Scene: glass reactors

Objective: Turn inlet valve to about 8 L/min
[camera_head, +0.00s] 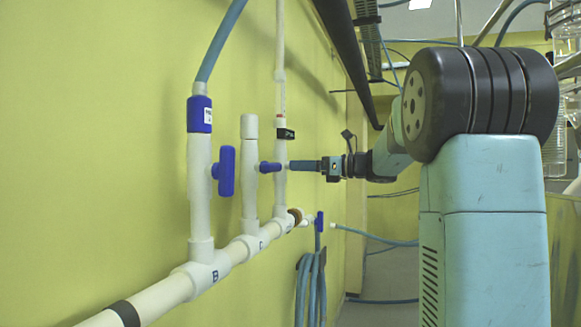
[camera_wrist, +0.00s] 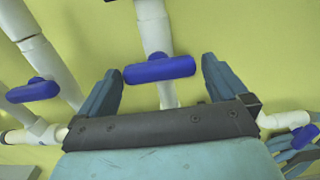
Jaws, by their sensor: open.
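A blue valve handle (camera_wrist: 160,68) sits crosswise on a white upright pipe in the wrist view. In the head view my gripper (camera_head: 293,165) points left at the third upright pipe (camera_head: 281,190), just right of the pipe marked C. The handle there is mostly hidden by the fingers. A narrow tube (camera_head: 282,98) with a reddish mark rises above that pipe. No flow reading is legible.
Pipe C's blue handle (camera_head: 270,167) is close on the left; it also shows in the wrist view (camera_wrist: 32,90). Pipe B has a large upright blue handle (camera_head: 223,171). A lower blue valve (camera_head: 319,222) and coiled hoses (camera_head: 310,285) are below my gripper. The yellow wall is close behind.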

